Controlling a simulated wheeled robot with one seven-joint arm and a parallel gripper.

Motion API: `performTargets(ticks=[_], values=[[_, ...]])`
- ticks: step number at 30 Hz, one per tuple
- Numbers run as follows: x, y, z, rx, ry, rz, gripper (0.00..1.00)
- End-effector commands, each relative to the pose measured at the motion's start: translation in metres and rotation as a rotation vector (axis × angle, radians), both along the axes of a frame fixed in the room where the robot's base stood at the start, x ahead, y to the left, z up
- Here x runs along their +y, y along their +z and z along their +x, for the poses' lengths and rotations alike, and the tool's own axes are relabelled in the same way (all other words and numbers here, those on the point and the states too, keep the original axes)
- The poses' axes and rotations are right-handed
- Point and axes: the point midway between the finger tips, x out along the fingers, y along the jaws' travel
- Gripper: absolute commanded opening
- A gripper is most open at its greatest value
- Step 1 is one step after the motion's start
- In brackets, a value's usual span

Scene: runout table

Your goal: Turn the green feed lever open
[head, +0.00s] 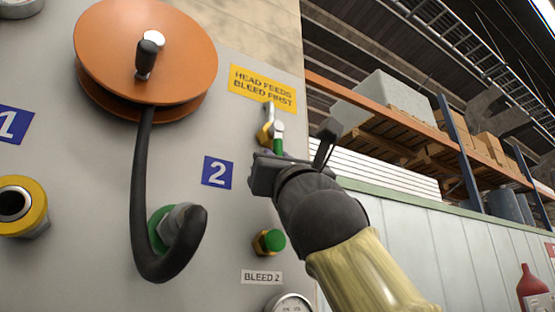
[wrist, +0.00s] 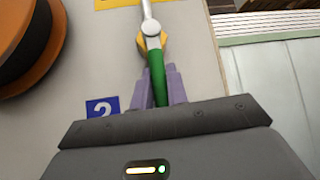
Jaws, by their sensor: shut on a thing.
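The green feed lever (wrist: 156,75) shows in the wrist view, its green grip running down from a silver pivot and a yellow fitting on the panel. In the head view a short piece of the green lever (head: 278,146) shows above my gripper (head: 268,157). My gripper (wrist: 161,88) is shut on the green grip, with a purple finger on each side of it. The lower end of the grip is hidden by the gripper body. The lever hangs nearly straight down from its pivot.
An orange hose reel (head: 190,60) stands out from the panel at left, its black hose (head: 140,190) looping below. A green bleed knob (head: 273,240) sits under the gripper above the BLEED 2 label (head: 262,277). Open space and shelving (head: 400,115) lie right of the panel edge.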

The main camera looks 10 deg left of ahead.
Motion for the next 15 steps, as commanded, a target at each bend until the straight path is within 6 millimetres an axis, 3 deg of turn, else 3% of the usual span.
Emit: performTargets(ticks=[4, 5, 8, 15], values=[[-0.0004, 0.0013, -0.0009, -0.001, 0.003, 0.002, 0.0], [-0.0003, 0.0013, -0.0011, -0.001, 0.003, 0.002, 0.19], [-0.0003, 0.0012, -0.0011, -0.001, 0.003, 0.002, 0.37], [-0.0002, 0.0006, -0.0006, -0.001, 0.001, 0.001, 0.37]])
